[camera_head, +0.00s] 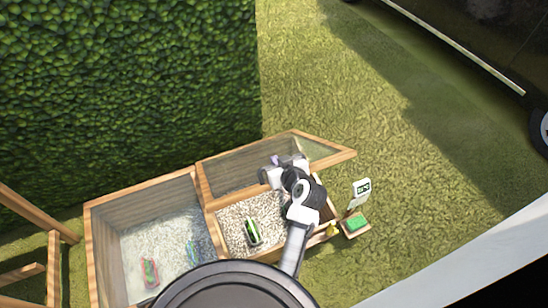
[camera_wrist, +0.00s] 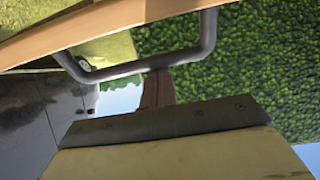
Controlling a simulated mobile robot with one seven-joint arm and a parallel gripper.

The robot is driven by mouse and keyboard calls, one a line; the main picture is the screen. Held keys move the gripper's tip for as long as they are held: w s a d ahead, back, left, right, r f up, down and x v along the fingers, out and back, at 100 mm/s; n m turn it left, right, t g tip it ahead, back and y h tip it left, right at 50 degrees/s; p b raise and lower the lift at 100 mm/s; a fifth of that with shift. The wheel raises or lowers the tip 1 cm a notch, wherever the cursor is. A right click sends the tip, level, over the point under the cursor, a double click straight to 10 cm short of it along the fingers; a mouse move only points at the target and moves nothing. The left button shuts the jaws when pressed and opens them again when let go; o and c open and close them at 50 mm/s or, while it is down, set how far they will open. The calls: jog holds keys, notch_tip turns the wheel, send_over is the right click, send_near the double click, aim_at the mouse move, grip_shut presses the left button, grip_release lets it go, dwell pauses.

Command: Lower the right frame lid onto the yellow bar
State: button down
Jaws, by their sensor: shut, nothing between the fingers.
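The right frame lid (camera_head: 334,156) is a wood-edged clear panel, raised and tilted above the right compartment of the wooden frame box. My gripper (camera_head: 284,165) is at the lid in the head view, shut with nothing held. In the wrist view, a wooden edge (camera_wrist: 100,22) with a grey bent handle (camera_wrist: 125,69) is close in front of the gripper. I cannot tell whether the gripper touches the handle. A small yellow piece (camera_head: 333,230), probably the yellow bar, shows at the box's front right; my arm hides much of that area.
The right compartment holds gravel and a green-striped item (camera_head: 253,232). The left compartment (camera_head: 103,235) holds red and green items. A hedge (camera_head: 130,80) is behind; grass (camera_head: 410,190) is open at right.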

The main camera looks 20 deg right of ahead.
jog(key=s+f+b, duration=0.7)
jog(key=f+b, duration=0.1)
jog(key=f, duration=0.1)
jog(key=shift+s+t, duration=0.25)
jog(key=shift+t, duration=0.15)
jog(key=shift+d, duration=0.1)
